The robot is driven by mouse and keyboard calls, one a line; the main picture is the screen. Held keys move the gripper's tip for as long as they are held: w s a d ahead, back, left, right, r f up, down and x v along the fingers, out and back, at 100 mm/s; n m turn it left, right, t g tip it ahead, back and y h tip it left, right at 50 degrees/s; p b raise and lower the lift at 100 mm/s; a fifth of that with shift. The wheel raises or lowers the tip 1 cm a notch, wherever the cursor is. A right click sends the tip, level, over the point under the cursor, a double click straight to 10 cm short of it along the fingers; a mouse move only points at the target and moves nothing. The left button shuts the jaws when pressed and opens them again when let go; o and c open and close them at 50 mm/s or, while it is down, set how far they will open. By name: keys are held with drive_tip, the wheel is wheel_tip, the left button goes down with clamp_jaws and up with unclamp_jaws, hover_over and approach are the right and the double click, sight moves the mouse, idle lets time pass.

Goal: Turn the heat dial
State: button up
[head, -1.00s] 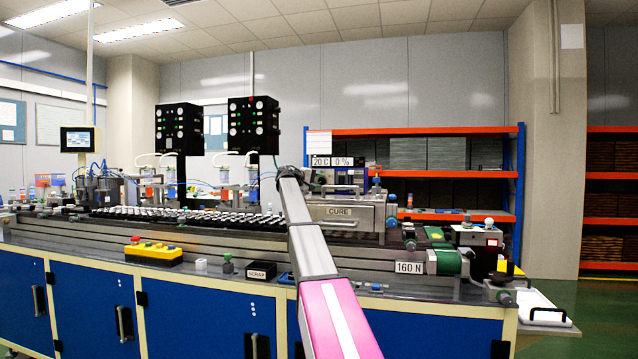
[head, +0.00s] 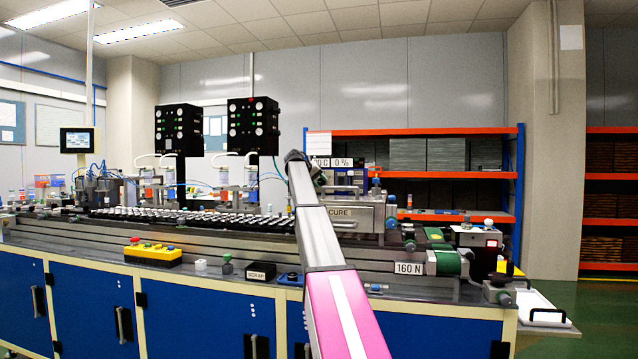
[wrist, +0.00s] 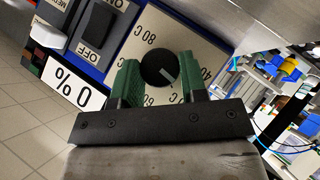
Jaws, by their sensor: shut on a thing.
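The heat dial (wrist: 158,68) is a round black knob with a pale pointer line. It sits on a cream plate (wrist: 190,35) marked with temperatures such as 80 C and 60 C. In the wrist view my gripper (wrist: 158,80) has its two green fingers on either side of the dial, shut on it. The pointer line slants toward the lower right of the picture. In the head view my arm reaches to the oven marked CURE (head: 345,212), and the dial and fingertips are hidden behind the arm.
A blue panel with an OFF switch (wrist: 97,25) and a 0 % display (wrist: 72,88) lie left of the dial. A conveyor with many small parts (head: 190,215) runs left of the oven. A yellow button box (head: 153,254) stands on the front edge.

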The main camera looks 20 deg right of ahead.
drive_tip(key=y, duration=0.1)
drive_tip(key=m+t+y, duration=0.1)
drive_tip(key=m+y, duration=0.1)
drive_tip(key=y, duration=0.1)
drive_tip(key=shift+s+d+r+t, duration=0.1)
drive_tip(key=shift+s+d+t, duration=0.15)
drive_tip(key=shift+t, duration=0.15)
drive_tip(key=m+t+y, duration=0.2)
drive_tip(key=y, duration=0.1)
drive_tip(key=shift+s+d+m, duration=0.15)
drive_tip(key=shift+d+m, duration=0.05)
drive_tip(key=shift+m, duration=0.1)
drive_tip(key=m+t+y, duration=0.2)
drive_tip(key=t+y, duration=0.1)
drive_tip(key=shift+s+d+f+y, duration=0.15)
drive_tip(key=shift+f+y, duration=0.05)
drive_tip(key=shift+y, duration=0.1)
drive_tip(key=m+t+y, duration=0.2)
drive_tip(key=m+t, duration=0.1)
drive_tip(key=shift+d+f, duration=0.1)
drive_tip(key=shift+f, duration=0.05)
drive_tip(key=shift+t, duration=0.3)
drive_tip(key=o, duration=0.9)
